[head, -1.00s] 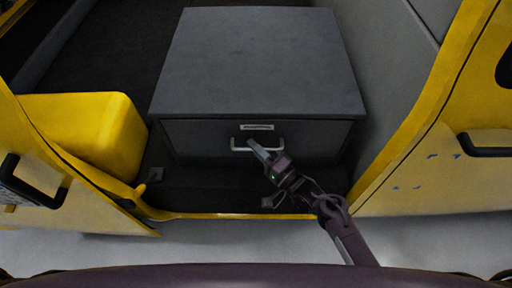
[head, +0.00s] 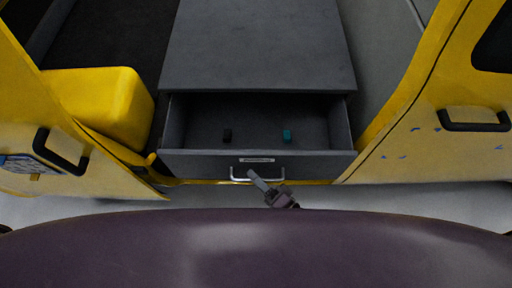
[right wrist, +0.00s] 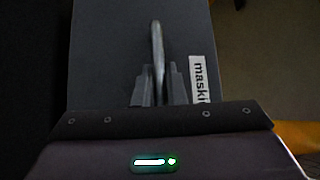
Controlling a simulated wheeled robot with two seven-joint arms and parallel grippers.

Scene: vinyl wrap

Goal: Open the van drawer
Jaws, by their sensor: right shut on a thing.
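The grey van drawer (head: 200,163) is pulled out of its dark cabinet (head: 260,50), and its inside shows from above. Its front has a pale label and a silver handle (head: 240,178). My right gripper (head: 258,181) is at the handle, shut on it; in the right wrist view the fingers (right wrist: 157,85) close around the handle bar (right wrist: 157,40). My left gripper is not in view.
The yellow van body frames the opening, with a yellow box-shaped part (head: 100,105) at left. A left door panel (head: 70,150) and a right panel (head: 440,140) carry black handles. Pale floor shows below the sill.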

